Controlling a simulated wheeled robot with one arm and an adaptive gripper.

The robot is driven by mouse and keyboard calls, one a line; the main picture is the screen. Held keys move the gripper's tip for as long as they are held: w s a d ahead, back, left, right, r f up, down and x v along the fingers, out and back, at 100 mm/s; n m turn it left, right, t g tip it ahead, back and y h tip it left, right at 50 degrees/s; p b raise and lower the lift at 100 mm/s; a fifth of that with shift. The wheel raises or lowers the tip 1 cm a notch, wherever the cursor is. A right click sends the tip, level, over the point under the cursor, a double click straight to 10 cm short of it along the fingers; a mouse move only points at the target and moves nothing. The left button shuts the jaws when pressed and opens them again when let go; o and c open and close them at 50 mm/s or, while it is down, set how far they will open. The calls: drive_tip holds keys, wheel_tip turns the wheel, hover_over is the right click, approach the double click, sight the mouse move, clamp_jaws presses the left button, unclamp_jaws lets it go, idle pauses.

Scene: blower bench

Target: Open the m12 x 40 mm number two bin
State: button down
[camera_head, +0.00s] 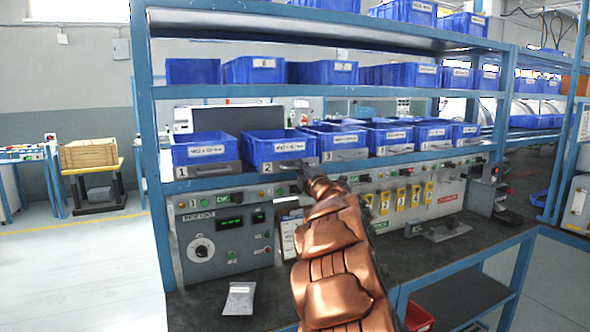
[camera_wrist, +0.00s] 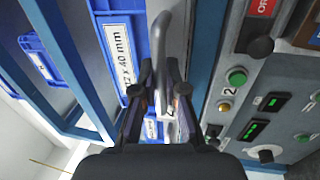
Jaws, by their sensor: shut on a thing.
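The number two bin (camera_head: 280,147) is a blue open box on a grey drawer front marked 2, on the middle shelf between bins 1 and 3. Its label (camera_wrist: 116,50) reads "2 x 40 mm" as far as it shows in the wrist view. My gripper (camera_wrist: 160,88) is shut on this handle, with one finger on each side. In the head view my gripper (camera_head: 303,181) is at the right end of the bin's front, and my arm partly hides the grip.
Bin 1 (camera_head: 205,150) stands to the left and bin 3 (camera_head: 340,140) close on the right. Blue shelf posts and edges frame the row. Below is a control panel (camera_head: 225,240) with knobs and buttons. Open floor lies at the left.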

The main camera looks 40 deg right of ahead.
drive_tip(key=r+b+v, duration=0.1)
drive_tip(key=r+v, duration=0.1)
drive_tip(key=v, duration=0.8)
drive_tip(key=shift+s+a, duration=0.2)
drive_tip(key=shift+s, duration=0.35)
drive_tip(key=shift+f, duration=0.1)
drive_tip(key=c, duration=1.2)
unclamp_jaws()
drive_tip(key=v, duration=1.2)
drive_tip(key=shift+f, duration=0.1)
